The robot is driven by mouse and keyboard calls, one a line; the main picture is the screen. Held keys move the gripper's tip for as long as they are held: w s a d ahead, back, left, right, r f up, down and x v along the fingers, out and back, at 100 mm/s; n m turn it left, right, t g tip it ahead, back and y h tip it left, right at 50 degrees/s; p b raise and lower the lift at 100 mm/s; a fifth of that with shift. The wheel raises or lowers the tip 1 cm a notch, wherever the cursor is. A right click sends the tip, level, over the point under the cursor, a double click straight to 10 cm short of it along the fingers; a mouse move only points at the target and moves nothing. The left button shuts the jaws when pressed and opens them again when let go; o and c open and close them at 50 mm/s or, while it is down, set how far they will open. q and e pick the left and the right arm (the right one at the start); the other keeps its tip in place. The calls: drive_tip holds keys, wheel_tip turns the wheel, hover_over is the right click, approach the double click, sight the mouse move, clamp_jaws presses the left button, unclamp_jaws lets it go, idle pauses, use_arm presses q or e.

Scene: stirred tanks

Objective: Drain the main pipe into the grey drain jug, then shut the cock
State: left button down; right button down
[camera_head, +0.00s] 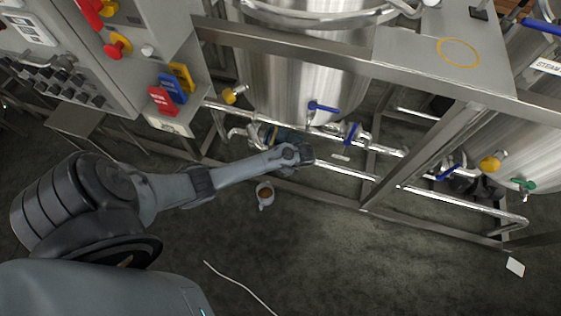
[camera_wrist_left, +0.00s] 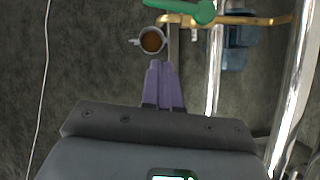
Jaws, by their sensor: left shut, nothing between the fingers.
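The grey drain jug (camera_head: 265,204) stands on the floor in front of the pipe frame, with brown liquid inside. It also shows in the left wrist view (camera_wrist_left: 134,43), close to the end of a thin brass pipe (camera_wrist_left: 258,20). A cock with a green handle (camera_wrist_left: 185,14) sits on that pipe, its handle roughly along it. My left arm reaches to the pipes in the head view, its fingers hidden there. In the wrist view my left gripper (camera_wrist_left: 163,66) is shut and empty, its purple fingertips just short of the jug and apart from the green handle.
Steel pipes (camera_head: 345,171) and frame bars run low past my left wrist. A steel tank (camera_head: 290,80) stands behind, with blue-handled valves (camera_head: 323,108). A control box (camera_head: 85,45) stands at the upper left. A white cord (camera_head: 238,285) lies on the open floor in front.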

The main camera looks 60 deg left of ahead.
use_arm(q)
drive_tip(key=s+a+f+b, duration=0.3)
drive_tip(key=a+f, duration=0.2)
drive_tip(key=a, duration=0.1)
drive_tip(key=shift+s, duration=0.2)
idle(0.4)
